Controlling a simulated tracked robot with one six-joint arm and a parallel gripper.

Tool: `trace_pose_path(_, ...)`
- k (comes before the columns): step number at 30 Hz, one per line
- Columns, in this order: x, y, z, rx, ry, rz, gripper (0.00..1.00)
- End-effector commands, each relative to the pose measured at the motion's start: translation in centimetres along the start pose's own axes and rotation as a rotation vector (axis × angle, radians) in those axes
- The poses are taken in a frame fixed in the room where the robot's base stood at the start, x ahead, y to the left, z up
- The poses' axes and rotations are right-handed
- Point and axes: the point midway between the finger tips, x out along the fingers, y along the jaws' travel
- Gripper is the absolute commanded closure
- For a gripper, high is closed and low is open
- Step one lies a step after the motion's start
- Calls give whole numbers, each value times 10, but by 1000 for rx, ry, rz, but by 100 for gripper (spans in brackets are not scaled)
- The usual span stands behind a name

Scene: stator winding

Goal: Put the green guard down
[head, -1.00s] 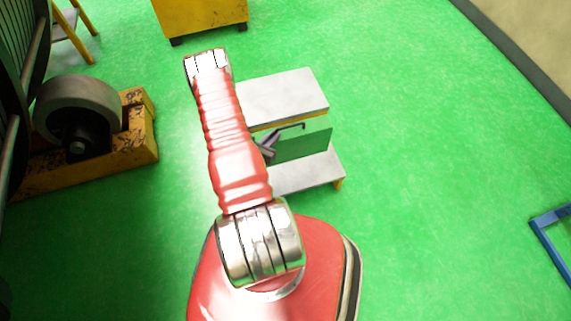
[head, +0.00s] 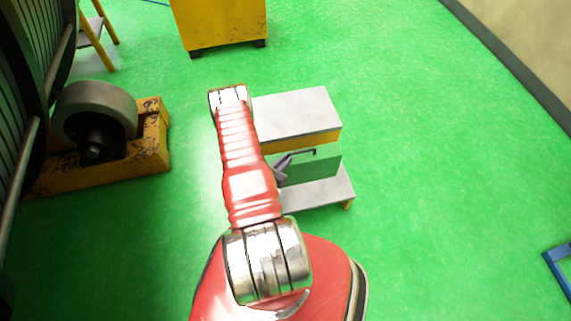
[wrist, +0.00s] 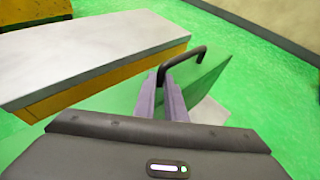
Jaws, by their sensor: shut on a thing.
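The green guard (head: 312,170) is a flat upright panel with a black bent handle (wrist: 182,58) at its top. My gripper (wrist: 169,92) is shut on the guard and holds it by the handle; in the head view my gripper (head: 284,162) is partly hidden behind my red arm. The guard hangs over or at the low grey step (head: 325,188) of a bench. I cannot tell whether its lower edge touches the step. The guard also shows in the wrist view (wrist: 205,82), tilted in the picture.
A higher grey-topped yellow block (head: 300,110) stands just behind the guard. A large dark drum (head: 25,90) and a roller on a yellow stand (head: 100,165) are at left. A yellow cabinet (head: 220,22) is behind.

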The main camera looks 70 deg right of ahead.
Motion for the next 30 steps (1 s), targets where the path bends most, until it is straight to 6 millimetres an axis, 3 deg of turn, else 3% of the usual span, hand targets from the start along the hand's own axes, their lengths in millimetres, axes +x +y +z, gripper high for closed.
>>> trace_pose_path(5, 1, 0, -2, 0, -3, 0, 100)
trace_pose_path(18, 15, 0, -36, 0, -3, 0, 100)
trace_pose_path(30, 16, 1, -38, 1, -4, 1, 100)
